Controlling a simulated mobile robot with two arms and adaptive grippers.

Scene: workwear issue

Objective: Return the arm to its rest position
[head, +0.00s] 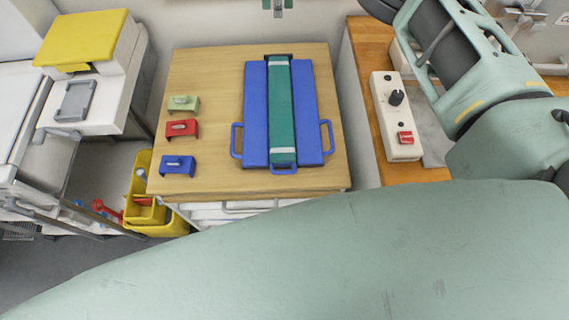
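My pale green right arm shows large at the right edge, with a dark cylinder in a green frame at the upper right. A broad, pale green link of mine also crosses the whole lower part of the head view, close to the camera. I cannot make out the fingertips of my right gripper, nor whether it holds anything. My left gripper is not in view. On the wooden-topped cabinet (212,80) lies a blue folded piece (255,110) with a green strip (279,105) along its middle and handle loops. What lies below my link is hidden.
Green (184,104), red (181,129) and blue (178,166) small blocks stand left on the cabinet top. A white control box (396,115) with a knob and red switch sits on the right counter (372,60). A yellow-lidded machine (85,40) and yellow bin (160,215) stand left.

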